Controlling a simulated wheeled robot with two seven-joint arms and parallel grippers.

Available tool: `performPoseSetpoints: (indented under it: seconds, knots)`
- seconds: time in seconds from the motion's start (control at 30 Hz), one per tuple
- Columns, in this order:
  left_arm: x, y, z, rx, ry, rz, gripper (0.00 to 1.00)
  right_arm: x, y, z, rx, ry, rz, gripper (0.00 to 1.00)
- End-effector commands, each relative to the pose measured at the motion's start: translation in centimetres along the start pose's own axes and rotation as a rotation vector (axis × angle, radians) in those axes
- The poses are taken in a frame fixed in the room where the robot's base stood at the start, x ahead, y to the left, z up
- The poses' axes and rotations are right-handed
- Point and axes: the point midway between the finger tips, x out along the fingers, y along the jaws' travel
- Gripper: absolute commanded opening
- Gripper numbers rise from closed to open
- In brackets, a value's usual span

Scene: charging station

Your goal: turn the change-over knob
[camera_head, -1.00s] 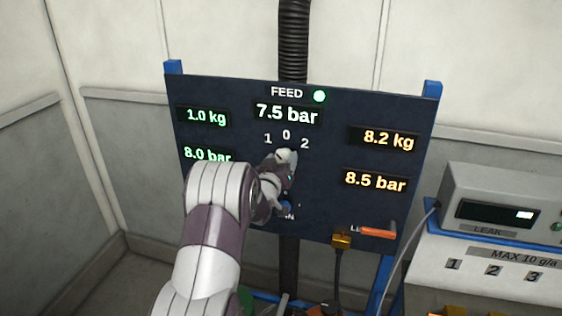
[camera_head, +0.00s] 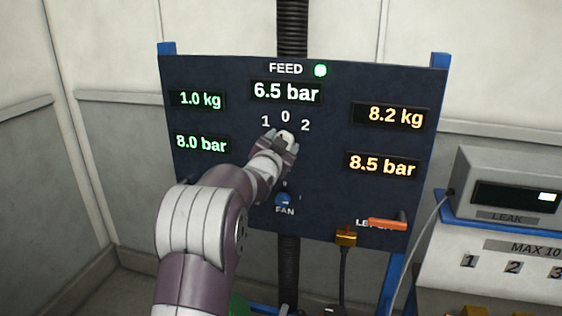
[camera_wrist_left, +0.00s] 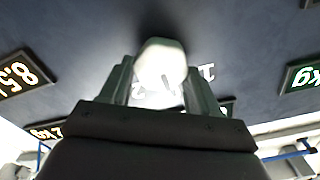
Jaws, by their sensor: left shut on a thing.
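The change-over knob (camera_head: 286,137) is a pale, rounded knob on the dark blue panel (camera_head: 330,190), just below the marks 1, 0 and 2. My left gripper (camera_head: 284,142) is at the knob with its fingers on either side of it. In the left wrist view the whitish knob (camera_wrist_left: 160,64) sits between the two fingers of the gripper (camera_wrist_left: 160,85), which is shut on it. The gripper hides part of the knob, and I cannot tell which mark it points at. The FEED display (camera_head: 286,92) reads 6.5 bar, with a green lamp (camera_head: 320,70) beside it. My right gripper is not in view.
Left displays read 1.0 kg (camera_head: 200,99) and 8.0 bar (camera_head: 202,143); right displays read 8.2 kg (camera_head: 391,116) and 8.5 bar (camera_head: 382,165). Below are a blue FAN knob (camera_head: 284,200) and an orange lever (camera_head: 388,224). A LEAK instrument (camera_head: 510,190) stands at the right.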

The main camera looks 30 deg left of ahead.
Motion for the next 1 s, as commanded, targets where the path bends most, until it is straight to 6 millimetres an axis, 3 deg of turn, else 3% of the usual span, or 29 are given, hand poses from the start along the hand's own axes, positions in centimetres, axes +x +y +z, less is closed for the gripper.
performPoseSetpoints:
  seconds: [0.03,0.4,1.0]
  knots:
    - [0.0,0.5,0.8,0.040,0.001,-0.001,0.31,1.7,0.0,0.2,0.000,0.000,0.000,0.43]
    - [0.0,0.6,0.6,0.390,0.000,0.000,0.31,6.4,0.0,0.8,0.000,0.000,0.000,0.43]
    - [0.0,0.6,0.3,0.779,0.000,0.001,0.31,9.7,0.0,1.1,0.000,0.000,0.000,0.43]
